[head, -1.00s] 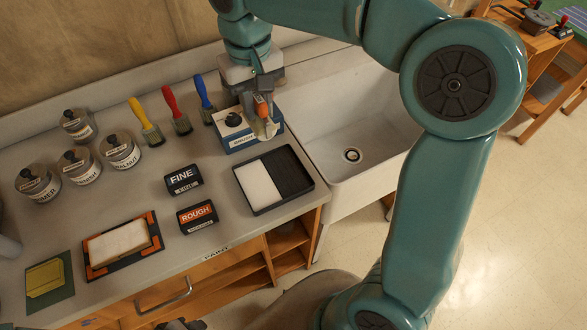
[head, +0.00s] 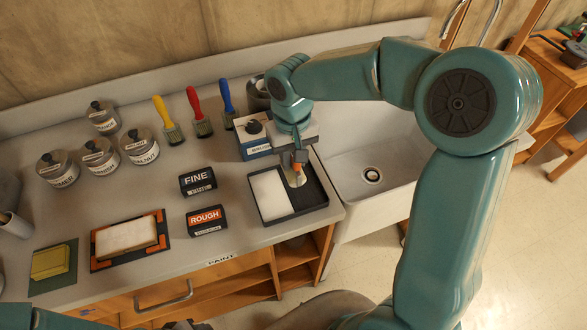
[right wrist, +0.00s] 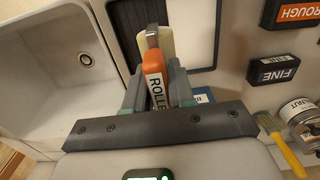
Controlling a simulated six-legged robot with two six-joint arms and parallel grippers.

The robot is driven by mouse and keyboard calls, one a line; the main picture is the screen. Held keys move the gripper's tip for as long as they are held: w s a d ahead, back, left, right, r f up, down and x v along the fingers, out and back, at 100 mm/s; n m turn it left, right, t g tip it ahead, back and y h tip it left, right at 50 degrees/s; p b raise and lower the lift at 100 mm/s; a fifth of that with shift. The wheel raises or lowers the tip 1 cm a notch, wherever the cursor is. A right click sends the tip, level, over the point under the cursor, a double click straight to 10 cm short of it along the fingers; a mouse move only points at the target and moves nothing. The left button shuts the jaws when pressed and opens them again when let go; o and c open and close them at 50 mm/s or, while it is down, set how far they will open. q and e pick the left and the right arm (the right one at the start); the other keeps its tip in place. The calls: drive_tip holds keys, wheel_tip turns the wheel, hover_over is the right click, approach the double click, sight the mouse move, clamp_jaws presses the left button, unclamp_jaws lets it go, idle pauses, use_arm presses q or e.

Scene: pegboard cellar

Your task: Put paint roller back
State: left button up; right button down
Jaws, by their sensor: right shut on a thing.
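The paint roller has an orange handle and a pale cream roller head. It shows in the head view (head: 296,178) and in the right wrist view (right wrist: 153,68), where its label reads "ROLLE". My right gripper (head: 298,163) is shut on the orange handle; its two fingers flank it in the right wrist view (right wrist: 158,88). The roller is over the dark half of a black tray (head: 290,216) whose left half is white. I cannot tell whether the roller touches the tray. My left gripper is not in view.
A blue and white box (head: 253,148) with a black knob stands just behind the tray. The sink (head: 350,150) is to the right. FINE (head: 198,181) and ROUGH (head: 206,221) blocks lie left of the tray.

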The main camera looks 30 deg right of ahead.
sight(293, 172)
wheel_tip(293, 172, down, 4)
drive_tip(key=shift+s+f, duration=0.1)
drive_tip(key=shift+f, duration=0.65)
drive_tip(key=c, duration=1)
unclamp_jaws()
drive_tip(key=shift+f, duration=0.1)
drive_tip(key=shift+o, duration=0.2)
